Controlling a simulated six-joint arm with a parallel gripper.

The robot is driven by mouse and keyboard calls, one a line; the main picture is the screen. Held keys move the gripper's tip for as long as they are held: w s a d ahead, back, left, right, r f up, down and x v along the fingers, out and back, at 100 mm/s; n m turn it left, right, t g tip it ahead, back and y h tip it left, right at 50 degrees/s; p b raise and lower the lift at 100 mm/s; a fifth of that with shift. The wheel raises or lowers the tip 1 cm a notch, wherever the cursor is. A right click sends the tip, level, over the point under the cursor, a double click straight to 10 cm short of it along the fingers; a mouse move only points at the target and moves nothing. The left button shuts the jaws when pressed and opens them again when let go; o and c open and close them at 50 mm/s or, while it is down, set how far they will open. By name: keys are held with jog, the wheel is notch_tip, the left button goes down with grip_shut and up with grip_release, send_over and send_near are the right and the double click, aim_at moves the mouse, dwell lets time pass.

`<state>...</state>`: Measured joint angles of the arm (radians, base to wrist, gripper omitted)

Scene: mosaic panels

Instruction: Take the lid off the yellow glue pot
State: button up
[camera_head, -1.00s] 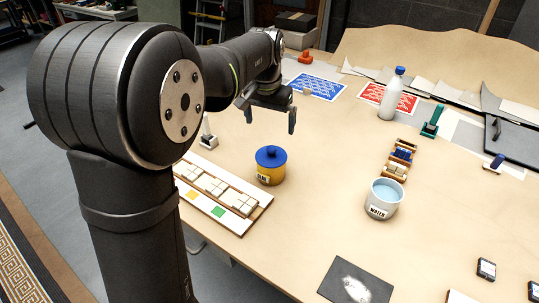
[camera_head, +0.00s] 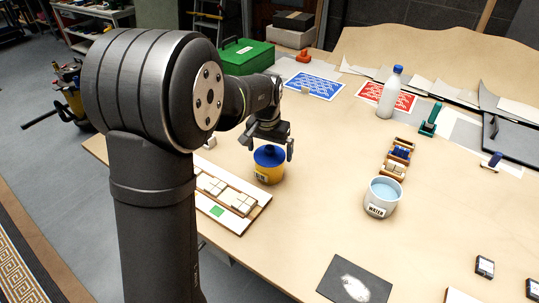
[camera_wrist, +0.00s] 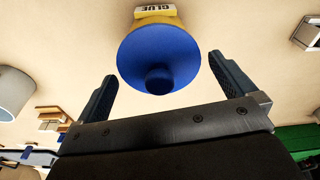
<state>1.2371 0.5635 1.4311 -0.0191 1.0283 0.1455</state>
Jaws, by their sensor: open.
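The yellow glue pot (camera_head: 268,173) stands on the wooden table, with its blue lid (camera_head: 270,156) on top. In the wrist view the blue lid (camera_wrist: 158,58) with its round knob (camera_wrist: 159,80) faces the camera, and the yellow pot with its GLUE label (camera_wrist: 155,11) shows behind it. My gripper (camera_head: 268,150) is open and empty just above the pot. In the wrist view my gripper's fingers (camera_wrist: 168,88) stand apart, one to each side of the knob's line. Whether either finger touches the lid is not clear.
A tray of pale tiles (camera_head: 230,200) lies left of the pot. A white cup labelled WATER (camera_head: 382,197) and a wooden rack of small blocks (camera_head: 398,158) stand to the right. A white bottle (camera_head: 389,92) stands farther back. A green box (camera_head: 246,55) sits behind my arm.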

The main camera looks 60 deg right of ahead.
jog(key=shift+c, duration=0.4)
jog(key=c, duration=0.7)
jog(key=shift+r, duration=0.15)
